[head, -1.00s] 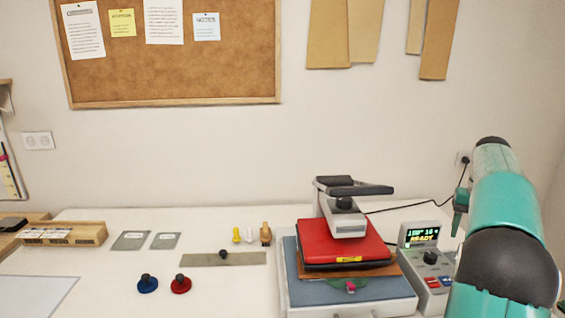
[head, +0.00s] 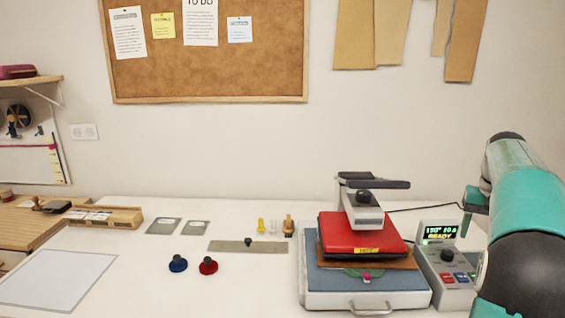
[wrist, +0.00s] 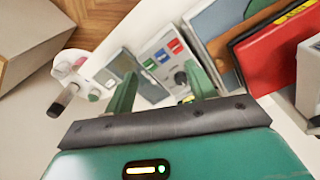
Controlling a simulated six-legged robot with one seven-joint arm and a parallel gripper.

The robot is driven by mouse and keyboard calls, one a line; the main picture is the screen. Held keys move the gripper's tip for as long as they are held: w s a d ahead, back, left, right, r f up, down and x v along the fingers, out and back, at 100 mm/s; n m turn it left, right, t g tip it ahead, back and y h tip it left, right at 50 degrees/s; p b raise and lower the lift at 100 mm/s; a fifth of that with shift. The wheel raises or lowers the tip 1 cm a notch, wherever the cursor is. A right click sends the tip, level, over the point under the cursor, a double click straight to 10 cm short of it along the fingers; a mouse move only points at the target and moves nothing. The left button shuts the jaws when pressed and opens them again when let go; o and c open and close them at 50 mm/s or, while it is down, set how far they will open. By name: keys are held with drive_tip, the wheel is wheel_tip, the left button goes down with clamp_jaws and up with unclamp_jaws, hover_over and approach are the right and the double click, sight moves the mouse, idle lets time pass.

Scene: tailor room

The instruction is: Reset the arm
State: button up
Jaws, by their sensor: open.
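My teal arm (head: 528,215) stands at the right of the head view, folded upright beside the heat press. My gripper (wrist: 160,92) shows in the wrist view with its two green fingers spread apart and nothing between them. It is above the control box (wrist: 165,60) with coloured buttons. In the head view only a small green part of the gripper shows at the arm's left side. The heat press has a red upper plate (head: 362,234) over a brown sheet and a blue-grey pad (head: 320,275). The control box (head: 447,270) with its lit display stands right of the press.
On the white table (head: 240,295) lie a blue knob (head: 178,264), a red knob (head: 208,266), a metal strip (head: 230,247) and small grey plates (head: 163,226). A wooden holder (head: 105,216) stands at left. The front middle is clear. A corkboard (head: 210,75) hangs behind.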

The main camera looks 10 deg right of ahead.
drive_tip(key=s+a+r+n+t, duration=0.1)
drive_tip(key=a+r+n, duration=0.1)
drive_tip(key=a, duration=1)
drive_tip(key=s+a+r+n+t, duration=0.1)
drive_tip(key=a, duration=1.1)
drive_tip(key=s+a+f+n+t, duration=0.1)
drive_tip(key=s+a+f+n, duration=0.1)
drive_tip(key=s+a+f, duration=0.2)
drive_tip(key=s+a+f+n+t, duration=0.2)
drive_tip(key=s+a+f, duration=0.3)
drive_tip(key=s+a, duration=0.5)
drive_tip(key=a, duration=0.4)
drive_tip(key=shift+s+a+n, duration=0.15)
drive_tip(key=shift+s+n, duration=0.05)
drive_tip(key=shift+n, duration=0.1)
